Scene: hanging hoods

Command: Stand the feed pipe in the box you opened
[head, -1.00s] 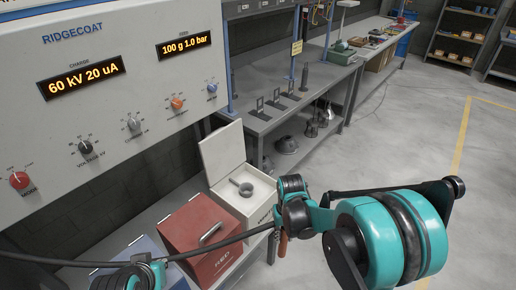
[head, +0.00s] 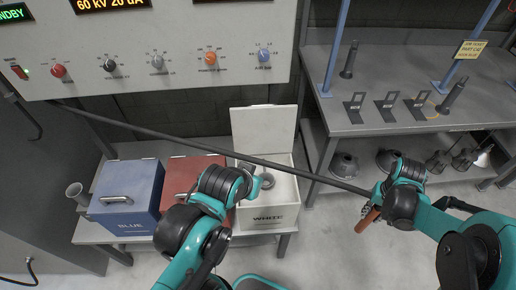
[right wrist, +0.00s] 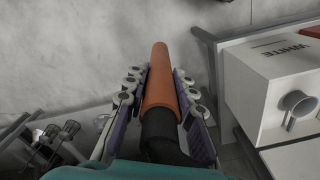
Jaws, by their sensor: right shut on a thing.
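The white box (head: 265,219) stands at the right end of a low bench, its lid (head: 264,130) raised. A grey round scoop-like piece (head: 267,182) sits in its opening and shows in the right wrist view (right wrist: 297,101). My right gripper (head: 372,205) is shut on an orange-brown pipe with a black end (right wrist: 160,85), right of the white box and apart from it. In the head view the pipe (head: 367,219) hangs tilted below the gripper. My left gripper (head: 256,184) is by the white box's left edge; its fingers are too unclear to tell.
A dark hose (head: 150,132) crosses in front of the boxes toward my right gripper. Closed blue (head: 125,196) and red (head: 178,178) boxes stand left of the white one. A grey workbench (head: 400,118) stands behind at right. The control panel (head: 180,50) is above.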

